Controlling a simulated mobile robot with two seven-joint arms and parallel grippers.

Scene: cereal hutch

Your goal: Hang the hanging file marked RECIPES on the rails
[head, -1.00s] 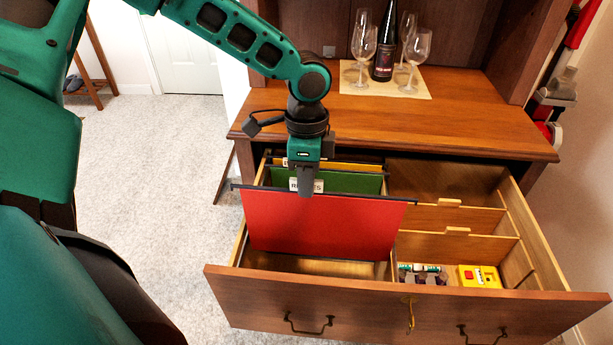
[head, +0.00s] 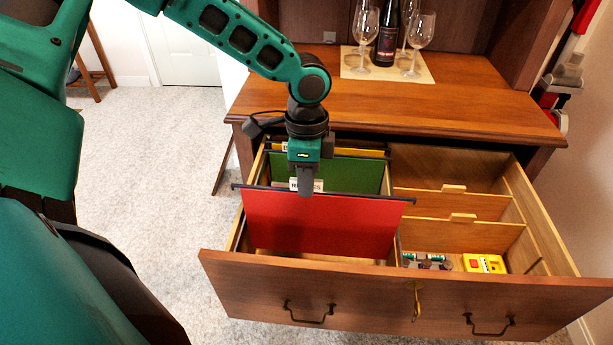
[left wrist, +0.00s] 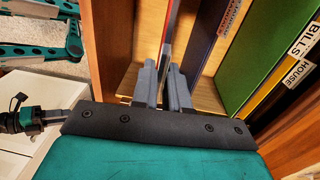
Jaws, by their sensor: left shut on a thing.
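The red hanging file (head: 320,225) hangs upright from its dark bar over the front part of the drawer's left compartment. My left gripper (head: 305,188) is shut on its top edge near the middle; the wrist view shows the fingers (left wrist: 162,88) closed around a thin edge. A white label (head: 314,186) behind the fingers is partly covered, with only end letters showing. The left drawer wall (head: 238,222) and the middle divider (head: 397,245) flank the file. I cannot tell whether the bar ends touch the rails.
A green file (head: 350,178) and a yellow one (head: 358,152) hang behind; labels BILLS (left wrist: 305,38) and HOUSE (left wrist: 298,70) show in the wrist view. The right compartment holds wooden dividers (head: 460,230) and a yellow item (head: 485,263). Glasses and a bottle (head: 387,35) stand on the hutch.

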